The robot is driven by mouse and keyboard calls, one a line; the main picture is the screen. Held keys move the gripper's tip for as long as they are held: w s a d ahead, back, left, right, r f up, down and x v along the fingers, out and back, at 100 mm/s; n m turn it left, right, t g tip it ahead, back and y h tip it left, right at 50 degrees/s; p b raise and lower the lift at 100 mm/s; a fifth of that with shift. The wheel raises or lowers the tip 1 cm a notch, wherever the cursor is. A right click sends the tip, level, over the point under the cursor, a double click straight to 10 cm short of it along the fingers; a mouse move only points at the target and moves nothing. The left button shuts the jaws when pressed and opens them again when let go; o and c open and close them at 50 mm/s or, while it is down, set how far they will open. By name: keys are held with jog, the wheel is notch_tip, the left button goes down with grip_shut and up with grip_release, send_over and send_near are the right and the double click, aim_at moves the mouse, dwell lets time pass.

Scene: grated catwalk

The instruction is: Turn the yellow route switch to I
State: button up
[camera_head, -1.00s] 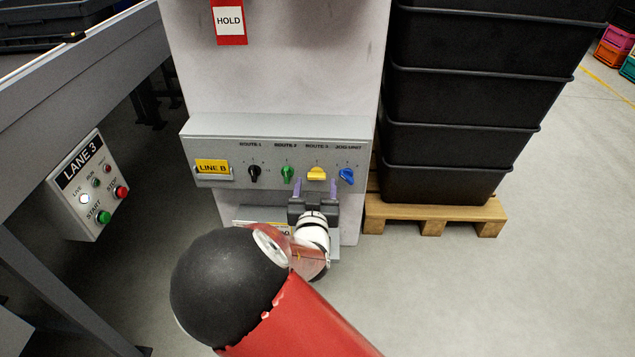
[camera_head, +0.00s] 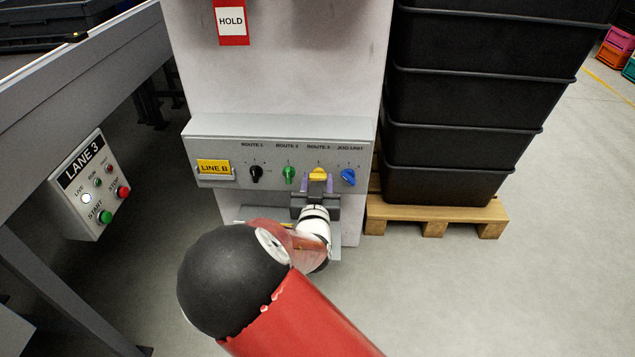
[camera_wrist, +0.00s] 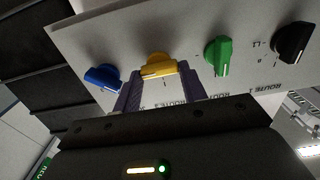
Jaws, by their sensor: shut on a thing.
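The yellow route switch (camera_head: 318,174) is on the grey LINE B panel (camera_head: 220,135), between the green and blue switches, under a ROUTE label. In the head view its handle lies roughly crosswise. My gripper (camera_head: 318,186) has come up to it from below, with its purple fingers on either side. In the wrist view the yellow switch (camera_wrist: 161,67) sits at the tips of the purple fingers of my gripper (camera_wrist: 160,85), which are shut on it. The fingers hide part of the switch and its label, and the position marks are too small to read.
The green switch (camera_head: 289,174) and blue switch (camera_head: 348,177) are close on either side; the black switch (camera_head: 256,173) is farther left. A LANE 3 box (camera_head: 88,185) stands at left. Stacked black crates (camera_head: 455,145) on a wooden pallet (camera_head: 435,212) stand at right.

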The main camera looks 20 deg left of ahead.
jog(key=n+p, duration=0.1)
jog(key=n, duration=0.3)
jog(key=shift+a+r, duration=0.1)
jog(key=n+p, duration=0.1)
jog(key=n, duration=0.3)
jog(key=shift+a+n, duration=0.1)
jog(key=shift+n, duration=0.2)
jog(key=n+p, duration=0.1)
jog(key=n, duration=0.3)
jog(key=shift+n+p, duration=0.3)
jog(key=n, duration=0.3)
jog(key=n+p, duration=0.1)
jog(key=shift+f+n, duration=0.3)
jog(key=o, duration=1)
